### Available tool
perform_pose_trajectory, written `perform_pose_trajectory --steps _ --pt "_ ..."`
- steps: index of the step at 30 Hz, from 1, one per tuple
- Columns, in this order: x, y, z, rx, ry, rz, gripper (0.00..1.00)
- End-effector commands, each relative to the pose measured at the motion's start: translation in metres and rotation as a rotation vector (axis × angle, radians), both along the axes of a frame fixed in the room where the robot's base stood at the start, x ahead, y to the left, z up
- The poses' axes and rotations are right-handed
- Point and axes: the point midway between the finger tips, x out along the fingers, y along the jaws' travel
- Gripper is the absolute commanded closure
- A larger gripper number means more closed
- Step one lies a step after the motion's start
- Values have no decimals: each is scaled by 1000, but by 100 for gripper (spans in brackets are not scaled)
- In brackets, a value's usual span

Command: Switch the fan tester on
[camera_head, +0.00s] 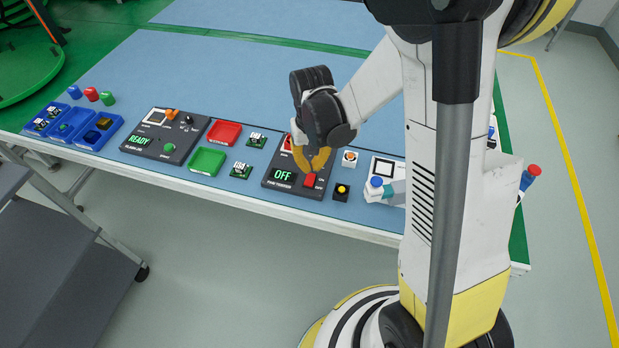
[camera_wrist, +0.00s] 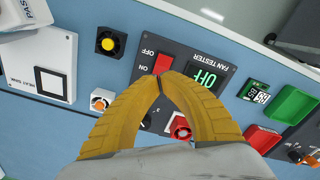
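The fan tester (camera_head: 271,183) is a dark panel near the table's front edge. Its display (camera_head: 283,175) reads OFF in green, and the display also shows in the wrist view (camera_wrist: 205,78). A red rocker switch (camera_wrist: 163,63) sits beside the display, with ON and OFF labels next to it; it also shows in the head view (camera_head: 309,181). My gripper (camera_wrist: 158,84) has its yellow fingertips together with nothing seen between them. In the head view my gripper (camera_head: 312,168) is over the panel, close to the switch. I cannot tell whether it touches the switch.
A black block with a yellow top (camera_head: 341,191) and a white block with an orange part (camera_head: 350,157) stand right of the tester. A green tray (camera_head: 207,161), a red tray (camera_head: 224,132) and another panel reading READY (camera_head: 165,150) are to the left.

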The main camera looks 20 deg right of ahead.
Motion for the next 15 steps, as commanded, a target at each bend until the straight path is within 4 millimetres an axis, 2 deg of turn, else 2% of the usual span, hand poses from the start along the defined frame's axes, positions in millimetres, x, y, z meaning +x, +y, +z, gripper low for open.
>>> perform_pose_trajectory --steps 15 --pt "0 0 -8 0 0 0 100"
